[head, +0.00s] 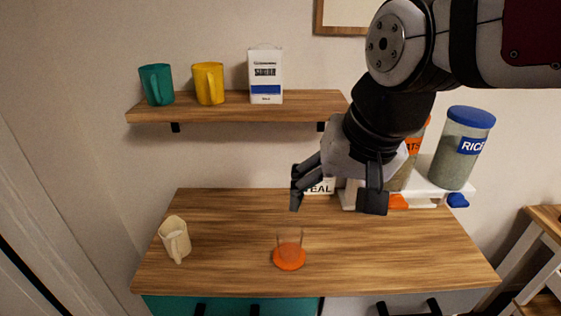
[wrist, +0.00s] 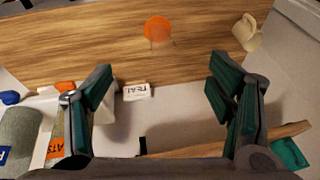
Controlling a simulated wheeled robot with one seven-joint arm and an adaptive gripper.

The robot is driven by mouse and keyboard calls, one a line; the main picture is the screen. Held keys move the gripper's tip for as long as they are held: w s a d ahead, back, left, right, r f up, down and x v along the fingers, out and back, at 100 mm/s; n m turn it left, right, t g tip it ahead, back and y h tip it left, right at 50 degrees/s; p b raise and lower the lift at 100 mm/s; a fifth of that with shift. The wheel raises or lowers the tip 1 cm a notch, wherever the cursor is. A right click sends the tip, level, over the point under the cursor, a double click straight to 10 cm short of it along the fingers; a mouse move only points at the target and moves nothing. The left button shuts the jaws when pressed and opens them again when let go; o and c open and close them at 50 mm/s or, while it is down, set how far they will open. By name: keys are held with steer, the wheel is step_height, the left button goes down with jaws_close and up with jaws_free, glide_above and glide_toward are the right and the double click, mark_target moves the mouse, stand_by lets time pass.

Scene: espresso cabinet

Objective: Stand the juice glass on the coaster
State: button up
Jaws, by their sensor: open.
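The clear juice glass (head: 290,238) shows as a faint upright outline over the orange round coaster (head: 289,262) near the front middle of the counter. It appears to stand on the coaster, though its see-through base is hard to make out. In the wrist view the coaster (wrist: 158,25) is at the top middle, with the glass (wrist: 161,43) faint at its edge. My gripper (head: 335,198) is open and empty, above the back of the counter and apart from the glass. Its spread fingers (wrist: 160,85) show in the wrist view with nothing between them.
A small white lettered box (head: 322,187) and a white rack (head: 425,188) with jars, including a rice jar (head: 462,150), are at the back. A shelf (head: 220,107) above holds two mugs and a carton.

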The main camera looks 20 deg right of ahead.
steer(key=s+n, duration=0.2)
steer(key=s, duration=0.1)
steer(key=s+r+n+t, duration=0.1)
steer(key=n, duration=0.1)
steer(key=shift+s+d+h, duration=0.1)
steer(key=shift+s+h, duration=0.2)
steer(key=shift+s, duration=0.05)
